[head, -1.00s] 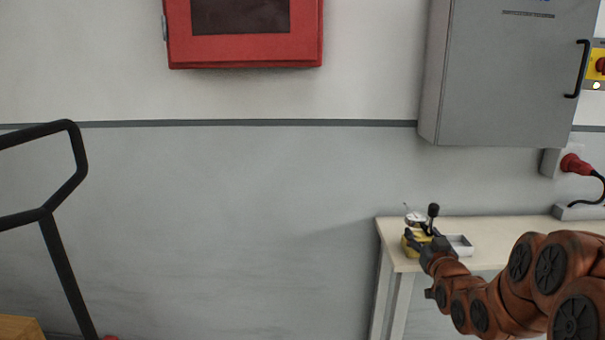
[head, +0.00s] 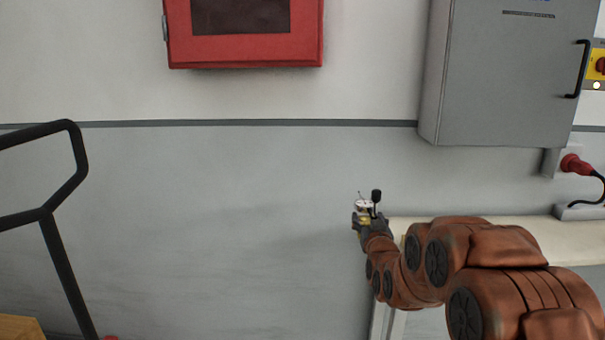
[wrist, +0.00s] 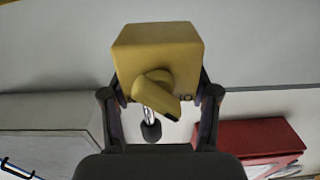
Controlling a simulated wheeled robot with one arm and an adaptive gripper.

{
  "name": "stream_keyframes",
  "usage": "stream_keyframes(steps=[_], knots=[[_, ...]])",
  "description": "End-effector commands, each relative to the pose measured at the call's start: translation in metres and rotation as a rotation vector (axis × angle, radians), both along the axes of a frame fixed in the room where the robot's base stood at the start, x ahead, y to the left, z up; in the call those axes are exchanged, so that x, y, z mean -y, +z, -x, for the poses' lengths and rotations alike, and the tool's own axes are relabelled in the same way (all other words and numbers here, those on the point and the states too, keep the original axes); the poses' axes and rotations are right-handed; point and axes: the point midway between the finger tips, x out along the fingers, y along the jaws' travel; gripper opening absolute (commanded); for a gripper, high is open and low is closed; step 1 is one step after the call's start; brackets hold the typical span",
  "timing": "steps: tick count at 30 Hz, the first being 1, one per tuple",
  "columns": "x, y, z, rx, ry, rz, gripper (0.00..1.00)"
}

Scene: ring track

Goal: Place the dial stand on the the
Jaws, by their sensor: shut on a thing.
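The dial stand (head: 364,219) has a yellow block base, a small round dial and a black knob on top. In the wrist view its yellow base (wrist: 160,52) sits between my two fingers, with its yellow switch knob facing the camera. My gripper (head: 371,225) is shut on the base and holds it upright, just off the table's left end in the head view. The gripper also shows in the wrist view (wrist: 158,100). The pale table (head: 560,236) is partly hidden behind my arm.
A grey cabinet (head: 505,75) and a red wall box (head: 243,35) hang on the wall. A red plug (head: 575,165) is at the right. A black handle frame (head: 68,265) stands at the left. The space between handle and table looks clear.

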Motion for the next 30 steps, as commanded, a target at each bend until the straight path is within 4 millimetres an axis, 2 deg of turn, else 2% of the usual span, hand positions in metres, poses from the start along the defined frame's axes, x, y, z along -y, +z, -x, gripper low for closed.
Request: stream_keyframes(steps=[15,30], knots=[[0.0015,0.0096,-0.001,0.01,-0.001,0.006,0.0],[0.0003,0.0079,-0.0007,0.009,0.0,0.005,0.0]])
